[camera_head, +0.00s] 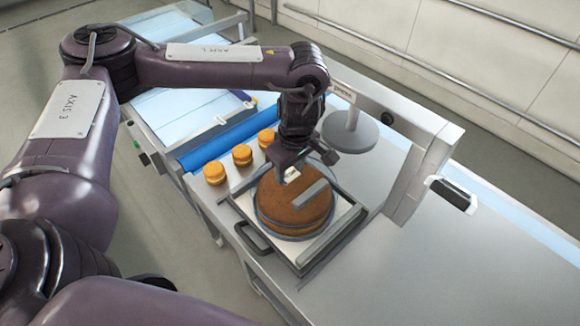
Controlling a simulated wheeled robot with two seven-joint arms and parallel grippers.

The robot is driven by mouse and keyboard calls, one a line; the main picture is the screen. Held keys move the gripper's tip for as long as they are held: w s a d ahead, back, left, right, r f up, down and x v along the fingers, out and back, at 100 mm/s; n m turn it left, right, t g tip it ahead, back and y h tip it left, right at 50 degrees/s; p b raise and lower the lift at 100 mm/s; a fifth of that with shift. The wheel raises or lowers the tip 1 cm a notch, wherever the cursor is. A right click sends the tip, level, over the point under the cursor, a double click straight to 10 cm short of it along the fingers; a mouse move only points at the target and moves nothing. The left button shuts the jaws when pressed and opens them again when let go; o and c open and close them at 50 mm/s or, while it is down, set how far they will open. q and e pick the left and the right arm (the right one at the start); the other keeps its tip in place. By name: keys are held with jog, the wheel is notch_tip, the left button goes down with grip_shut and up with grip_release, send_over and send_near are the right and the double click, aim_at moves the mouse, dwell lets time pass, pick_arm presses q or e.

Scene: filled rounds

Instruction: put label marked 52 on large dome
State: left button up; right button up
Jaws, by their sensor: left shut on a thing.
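A large brown dome (285,205), a round with a band around its lower part, sits on a square tray (318,245). My left gripper (291,172) is over the far left part of the dome, pointing down. It is shut on a small pale thing (291,176), which looks like a label; no number can be read on it. I cannot tell whether this thing touches the dome. My right gripper is not in view.
Three small orange rounds (242,155) stand in a row left of the tray. A grey disc on a post (350,132) stands behind the dome, beside an upright machine housing (425,165). A blue roller (215,143) lies at the back left.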

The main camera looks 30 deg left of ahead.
pick_arm(q)
jog(key=shift+f+b, duration=0.35)
jog(key=shift+f, duration=0.1)
dwell(0.4)
jog(key=o, duration=1.2)
jog(key=shift+r+p, duration=0.85)
jog(key=shift+r, duration=2.65)
jog(key=shift+c, duration=0.3)
